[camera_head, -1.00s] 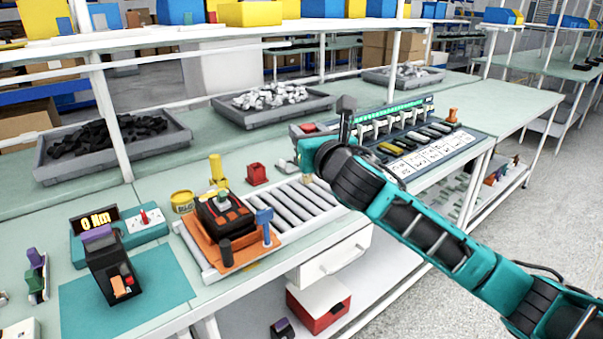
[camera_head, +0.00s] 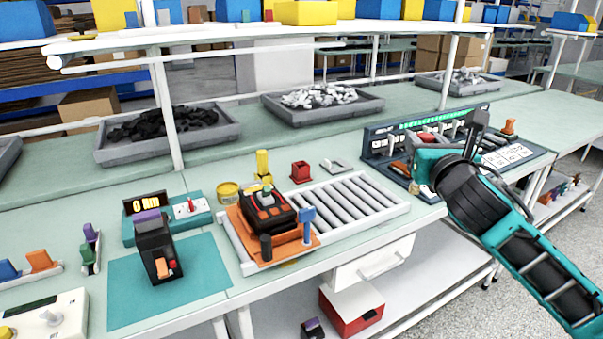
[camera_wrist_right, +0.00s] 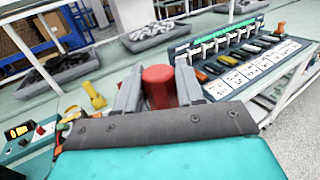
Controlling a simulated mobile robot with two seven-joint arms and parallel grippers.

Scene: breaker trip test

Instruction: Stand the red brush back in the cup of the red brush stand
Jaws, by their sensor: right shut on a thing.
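The red brush stand (camera_head: 300,172), a small square red cup on a base, is on the bench behind the roller track. My right gripper (camera_head: 426,165) is well to the right of it, in front of the breaker panel. It is shut on the red brush (camera_head: 427,138), whose red end shows above the teal gripper body and a pale end below it. In the right wrist view, the brush's thick red handle (camera_wrist_right: 159,88) sits between the two grey fingers. The middle of the brush is hidden in the head view. My left gripper is not in view.
The breaker panel (camera_head: 515,153) stands close behind my right gripper. The roller track (camera_head: 350,200) carries an orange fixture (camera_head: 290,247). A yellow tub (camera_head: 228,192) and a yellow post (camera_head: 263,163) are left of the stand. A grey metal piece (camera_head: 335,165) lies right of it.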

